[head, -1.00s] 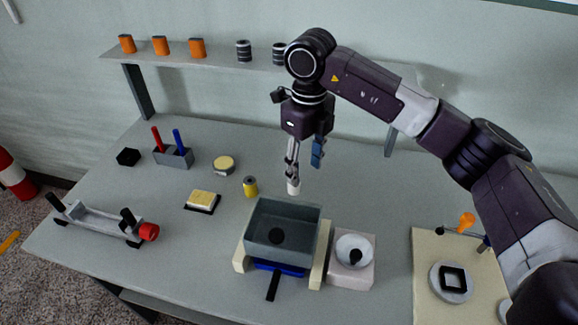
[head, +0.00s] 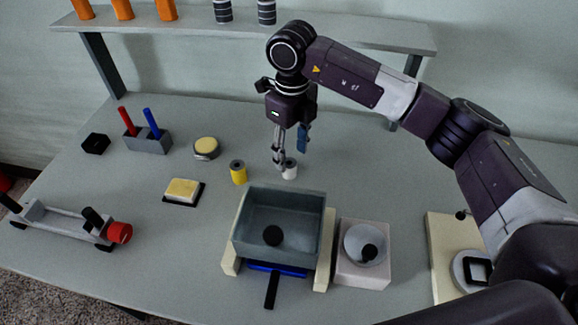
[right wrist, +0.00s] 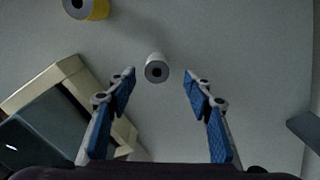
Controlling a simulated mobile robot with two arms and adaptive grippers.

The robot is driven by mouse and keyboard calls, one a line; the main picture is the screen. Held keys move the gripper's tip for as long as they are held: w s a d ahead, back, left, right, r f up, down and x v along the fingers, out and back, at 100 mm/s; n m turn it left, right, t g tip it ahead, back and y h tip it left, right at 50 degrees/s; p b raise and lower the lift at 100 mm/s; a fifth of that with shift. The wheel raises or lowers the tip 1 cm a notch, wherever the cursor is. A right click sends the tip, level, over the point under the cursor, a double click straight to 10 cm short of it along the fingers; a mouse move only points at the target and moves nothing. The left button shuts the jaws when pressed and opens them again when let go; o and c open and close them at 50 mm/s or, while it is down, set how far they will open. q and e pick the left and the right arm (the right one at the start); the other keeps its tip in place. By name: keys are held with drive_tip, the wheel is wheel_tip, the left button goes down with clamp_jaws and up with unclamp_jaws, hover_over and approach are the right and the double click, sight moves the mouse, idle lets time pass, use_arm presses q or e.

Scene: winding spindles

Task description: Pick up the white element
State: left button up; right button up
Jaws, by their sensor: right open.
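The white element (head: 290,169) is a small spool standing upright on the table, just behind the grey open box. In the right wrist view the white element (right wrist: 156,69) shows its dark centre hole, near the gap between the fingertips. My right gripper (head: 290,156) is open and empty, pointing down at the white element. One finger shows beside its left side in the head view. In the right wrist view both blue-padded fingers of the gripper (right wrist: 159,74) are apart, with gaps on both sides of the element. My left gripper is not in view.
A yellow spool (head: 238,172) stands close to the left. The grey box (head: 312,215) is in front, with a white block holding a bowl (head: 350,275) beside it. A shelf (head: 330,38) with orange and dark spools runs behind.

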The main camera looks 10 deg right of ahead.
sight(289, 163)
drive_tip(key=f, duration=0.1)
drive_tip(key=f+p, duration=0.1)
drive_tip(key=f, duration=0.2)
drive_tip(key=shift+a+f, duration=0.25)
drive_tip(key=shift+f, duration=0.15)
drive_tip(key=c, duration=1.2)
